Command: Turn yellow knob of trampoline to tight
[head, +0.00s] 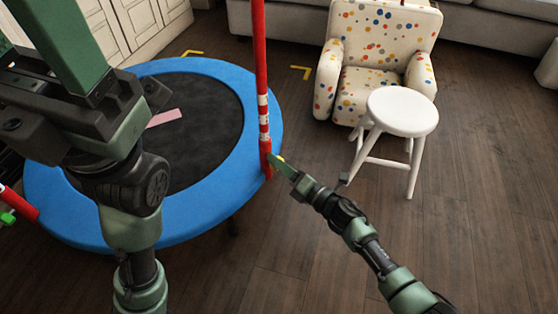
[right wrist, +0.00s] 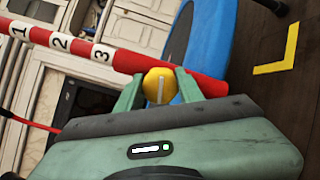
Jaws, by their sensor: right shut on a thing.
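The yellow knob (right wrist: 160,76) sits on the red pole of the trampoline, near the pole's lower end. It has a pale line across its face. My right gripper (right wrist: 160,92) is shut on the knob, with one green finger on each side. In the head view the knob (head: 281,159) is a small yellow spot partly hidden by my right gripper (head: 277,164). The red pole (head: 260,60) has white bands; the numbers 1, 2 and 3 are readable in the right wrist view. The trampoline (head: 215,205) has a blue rim. My left gripper (head: 60,60) is raised at the upper left, its fingertips unclear.
A white stool (head: 403,112) and a dotted armchair (head: 380,50) stand right of the trampoline. A grey sofa (head: 480,40) is behind. A pink strip (head: 163,118) lies on the black mat. The wooden floor at the lower right is free.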

